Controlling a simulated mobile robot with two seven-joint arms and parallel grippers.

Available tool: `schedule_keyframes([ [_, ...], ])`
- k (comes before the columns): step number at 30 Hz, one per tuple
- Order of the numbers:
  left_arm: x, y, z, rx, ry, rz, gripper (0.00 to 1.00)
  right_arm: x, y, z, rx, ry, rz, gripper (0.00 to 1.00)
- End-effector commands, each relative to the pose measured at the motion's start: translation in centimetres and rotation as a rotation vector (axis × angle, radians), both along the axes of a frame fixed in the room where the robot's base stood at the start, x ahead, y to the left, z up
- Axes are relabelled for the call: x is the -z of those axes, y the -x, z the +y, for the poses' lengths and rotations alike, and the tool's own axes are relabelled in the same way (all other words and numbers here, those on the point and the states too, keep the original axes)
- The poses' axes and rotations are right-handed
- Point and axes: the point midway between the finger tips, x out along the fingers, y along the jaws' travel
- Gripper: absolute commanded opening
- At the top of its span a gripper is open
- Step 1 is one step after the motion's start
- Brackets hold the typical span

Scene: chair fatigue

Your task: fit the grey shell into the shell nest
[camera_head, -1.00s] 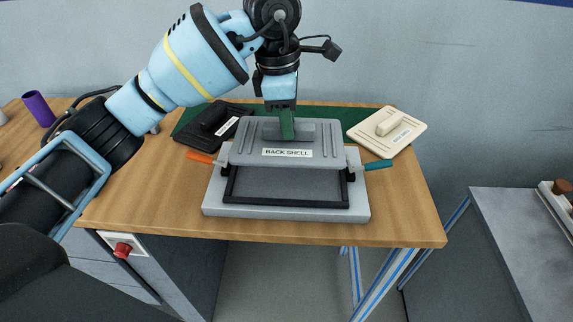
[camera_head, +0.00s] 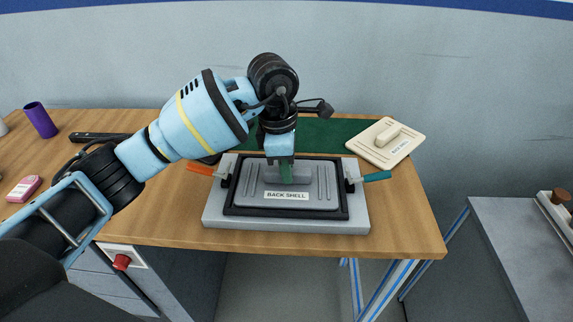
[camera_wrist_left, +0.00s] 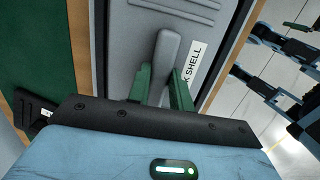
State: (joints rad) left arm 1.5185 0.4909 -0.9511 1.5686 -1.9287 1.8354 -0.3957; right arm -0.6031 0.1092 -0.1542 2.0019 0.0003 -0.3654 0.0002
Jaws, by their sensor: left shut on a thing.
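The grey shell (camera_head: 319,197), labelled BACK SHELL, lies level within the black frame of the shell nest (camera_head: 215,212), a grey block on the table. My left gripper (camera_head: 286,177) points down from above, its green fingers shut on the shell's raised handle. In the left wrist view the left gripper (camera_wrist_left: 161,87) has a finger on each side of the handle (camera_wrist_left: 168,50), and the shell (camera_wrist_left: 205,22) shows inside the dark frame. I cannot tell whether the shell rests fully on the nest floor. My right gripper is not in view.
An orange lever (camera_head: 200,170) and a teal lever (camera_head: 377,176) stick out at the nest's sides. A cream shell (camera_head: 400,148) lies behind right, partly on a green mat (camera_head: 328,135). A purple cup (camera_head: 40,121) stands far left. Bare table lies right of the nest.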

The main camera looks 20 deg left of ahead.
Motion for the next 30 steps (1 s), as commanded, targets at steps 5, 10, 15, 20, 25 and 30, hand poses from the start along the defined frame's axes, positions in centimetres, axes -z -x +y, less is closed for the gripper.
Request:
schedule_keyframes([
  [5,0.1,0.0,0.0,0.0,0.0,0.0,0.0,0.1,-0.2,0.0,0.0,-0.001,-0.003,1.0],
  [10,0.3,0.0,0.0,0.0,0.0,0.0,0.33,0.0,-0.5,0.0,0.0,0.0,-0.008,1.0],
  [15,0.3,0.0,0.0,0.0,0.0,0.0,0.43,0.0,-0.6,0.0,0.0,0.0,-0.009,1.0],
  [20,0.3,0.0,0.0,0.0,0.0,0.0,0.43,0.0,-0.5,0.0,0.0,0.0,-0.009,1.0],
  [25,-0.7,0.0,0.1,0.0,0.0,-0.002,0.43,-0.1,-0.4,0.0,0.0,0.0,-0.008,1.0],
  [30,-3.5,0.0,0.4,-0.001,0.001,-0.005,0.43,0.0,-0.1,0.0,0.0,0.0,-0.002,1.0],
])
